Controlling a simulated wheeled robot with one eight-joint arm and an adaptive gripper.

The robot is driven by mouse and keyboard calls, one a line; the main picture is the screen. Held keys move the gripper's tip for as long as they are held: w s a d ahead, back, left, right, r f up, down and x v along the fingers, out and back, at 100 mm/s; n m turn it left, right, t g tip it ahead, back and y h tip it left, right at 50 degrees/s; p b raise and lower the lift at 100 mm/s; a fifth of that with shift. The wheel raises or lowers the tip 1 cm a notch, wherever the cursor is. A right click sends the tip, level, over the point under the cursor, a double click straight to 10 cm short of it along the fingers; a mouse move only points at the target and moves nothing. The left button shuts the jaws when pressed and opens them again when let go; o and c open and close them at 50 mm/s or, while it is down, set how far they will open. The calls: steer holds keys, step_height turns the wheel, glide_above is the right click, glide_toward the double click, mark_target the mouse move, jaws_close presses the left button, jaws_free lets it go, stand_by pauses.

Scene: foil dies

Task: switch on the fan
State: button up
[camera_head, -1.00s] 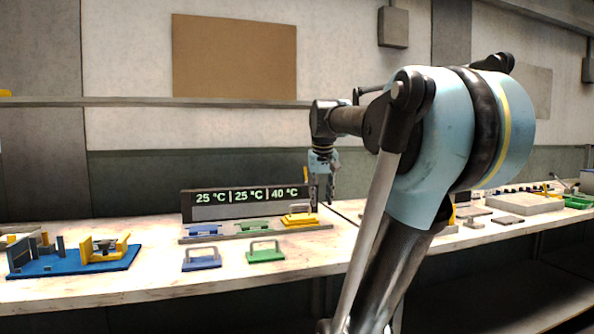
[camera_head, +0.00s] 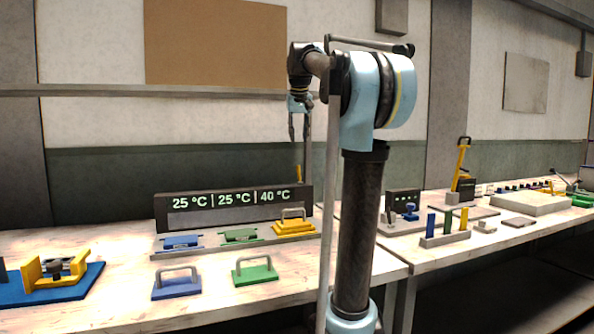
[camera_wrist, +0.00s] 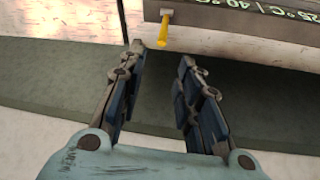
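No fan can be made out for certain. A dark box (camera_head: 235,195) with a display reading 25 °C, 25 °C and 40 °C stands on the bench. A small yellow lever (camera_head: 299,173) rises at its right end. The wrist view shows this yellow lever (camera_wrist: 163,32) on a mount at the box's end, beyond my fingertips. My gripper (camera_head: 298,138) is raised above the box's right end with fingers down. In the wrist view my gripper (camera_wrist: 161,58) is open, with nothing between its fingers. The lever is apart from both fingers.
Blue (camera_head: 177,288), green (camera_head: 255,273) and yellow (camera_head: 294,227) handled dies stand at the front of the box. A blue base with a yellow fixture (camera_head: 55,275) is at left. Another device with a tall yellow lever (camera_head: 462,158) stands at right.

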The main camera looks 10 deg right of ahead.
mark_target(298, 166)
steer(key=x, duration=1.4)
steer(key=shift+a+f, duration=0.2)
steer(key=shift+f, duration=0.05)
jaws_close()
